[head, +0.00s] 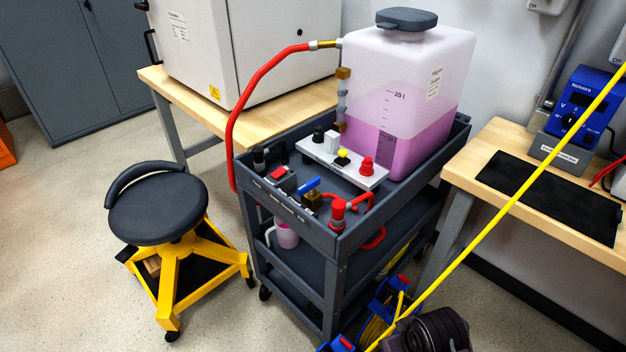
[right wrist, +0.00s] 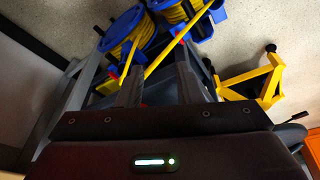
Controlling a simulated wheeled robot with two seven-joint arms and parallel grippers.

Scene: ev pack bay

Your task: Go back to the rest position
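My right gripper (right wrist: 162,80) shows in the right wrist view as two dark grey fingers above a dark body with a green light. The fingers stand apart, with nothing visible held between them. Beyond them are the floor and blue cable reels (right wrist: 125,32) with yellow cable. A dark rounded part at the bottom right of the head view may belong to my right arm; no right fingertips show there. My left gripper is in neither view.
A dark grey cart (head: 285,222) carries a canister (head: 405,100) of pink liquid, a valve panel and a red hose (head: 236,118). A yellow-legged stool (head: 160,203) stands left. A taut yellow cable (head: 515,200) crosses the right side past a bench (head: 470,160).

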